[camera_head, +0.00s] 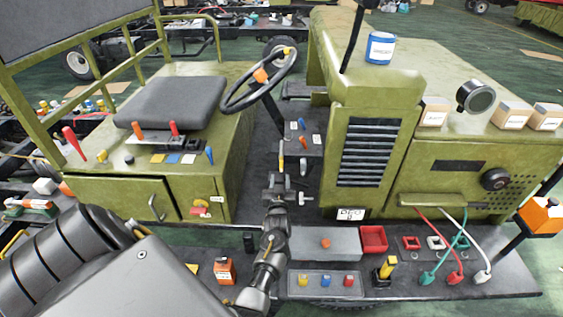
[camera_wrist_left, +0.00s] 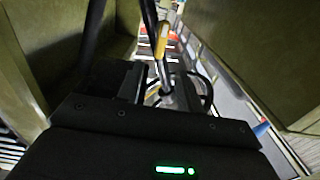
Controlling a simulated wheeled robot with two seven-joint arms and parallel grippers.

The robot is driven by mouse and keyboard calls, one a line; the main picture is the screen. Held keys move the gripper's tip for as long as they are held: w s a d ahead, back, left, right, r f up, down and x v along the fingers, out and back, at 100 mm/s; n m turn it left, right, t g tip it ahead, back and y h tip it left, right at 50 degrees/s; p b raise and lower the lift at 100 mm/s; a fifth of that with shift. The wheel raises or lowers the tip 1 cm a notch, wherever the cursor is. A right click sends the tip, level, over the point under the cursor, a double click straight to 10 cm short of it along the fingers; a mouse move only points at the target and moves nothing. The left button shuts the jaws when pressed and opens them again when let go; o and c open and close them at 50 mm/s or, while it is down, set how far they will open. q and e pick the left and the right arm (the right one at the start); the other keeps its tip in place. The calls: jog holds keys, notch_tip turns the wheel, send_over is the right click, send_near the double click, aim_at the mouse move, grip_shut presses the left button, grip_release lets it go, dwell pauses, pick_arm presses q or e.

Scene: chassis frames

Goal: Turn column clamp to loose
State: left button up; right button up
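The steering wheel (camera_head: 260,80) is black with orange marks, and its column slants down into the footwell. A small lever with a yellow-orange grip (camera_head: 281,163) stands near the column's lower part. I cannot tell for sure whether it is the column clamp's lever. The orange grip (camera_wrist_left: 162,40) also shows in the left wrist view, with a grey shaft below it. My left gripper (camera_head: 281,177) is in the footwell, right below that grip. Its fingers are dark and partly hidden, so contact and opening are unclear. My right gripper is not in view.
The seat base (camera_head: 100,195) with orange and red levers stands on the left. The green hood (camera_head: 360,95) with its grille is close on the right. Below lie a grey box (camera_head: 325,243), a red bin (camera_head: 373,239) and a tray of coloured knobs (camera_head: 325,291).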

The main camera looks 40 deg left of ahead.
aim_at(281, 164)
pick_arm(q)
jog(key=b+x, duration=0.3)
jog(key=x, duration=0.1)
jog(key=b+x, duration=0.3)
jog(key=x, duration=0.2)
jog(key=shift+w+a+f, duration=0.15)
jog(key=shift+f, duration=0.1)
jog(key=shift+w+a+r+b, duration=0.15)
jog(key=shift+w+a+b, duration=0.25)
jog(key=shift+w+b, duration=0.15)
jog(key=shift+r, duration=0.1)
jog(key=shift+c, duration=0.2)
grip_shut()
